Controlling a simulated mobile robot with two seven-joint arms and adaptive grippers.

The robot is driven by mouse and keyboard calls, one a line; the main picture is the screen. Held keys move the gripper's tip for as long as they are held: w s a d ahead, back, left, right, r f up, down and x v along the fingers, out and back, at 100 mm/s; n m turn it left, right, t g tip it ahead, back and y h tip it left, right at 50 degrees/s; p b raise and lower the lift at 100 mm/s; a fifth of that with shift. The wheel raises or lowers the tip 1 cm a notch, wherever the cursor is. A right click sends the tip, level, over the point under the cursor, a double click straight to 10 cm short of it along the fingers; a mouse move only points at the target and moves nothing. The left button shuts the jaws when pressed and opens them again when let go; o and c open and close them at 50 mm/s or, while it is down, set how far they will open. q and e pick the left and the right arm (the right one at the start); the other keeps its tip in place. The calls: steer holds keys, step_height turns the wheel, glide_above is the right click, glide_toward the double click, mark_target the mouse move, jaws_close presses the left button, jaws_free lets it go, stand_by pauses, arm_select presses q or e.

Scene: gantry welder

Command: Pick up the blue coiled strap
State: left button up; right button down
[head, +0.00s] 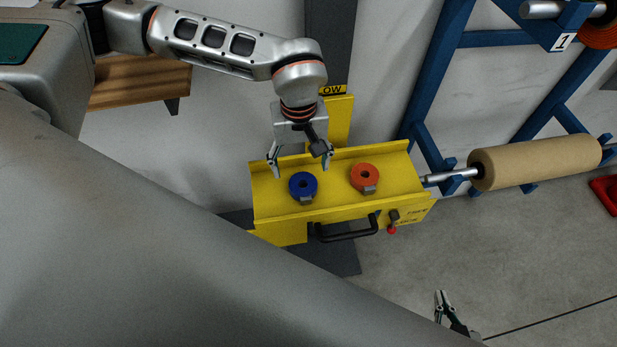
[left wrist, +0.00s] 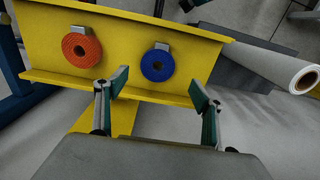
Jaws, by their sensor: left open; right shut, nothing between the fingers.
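The blue coiled strap (head: 303,184) lies on the yellow shelf (head: 335,182), left of an orange coil (head: 364,176). In the left wrist view the blue coil (left wrist: 157,66) shows beyond and between my open left fingertips, with a grey tab at its edge. My left gripper (head: 300,165) is open and empty, just behind the blue coil in the head view; its fingers (left wrist: 160,85) do not enclose the coil. My right gripper (head: 447,298) shows only partly at the bottom of the head view, shut and empty, well away from the shelf.
The yellow unit has a black front handle (head: 346,231) and a red-tipped lever (head: 392,222). A blue rack with a brown roll (head: 530,164) stands to the right. A wooden shelf (head: 135,80) is on the wall at left. The floor at lower right is mostly clear.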

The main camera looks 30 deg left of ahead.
mark_target(303, 185)
arm_select(q)
steer(key=f, duration=0.7)
steer(key=shift+w+d+f, duration=0.1)
steer(key=shift+d+f, duration=0.1)
steer(key=shift+f, duration=0.1)
steer(key=c, duration=1.3)
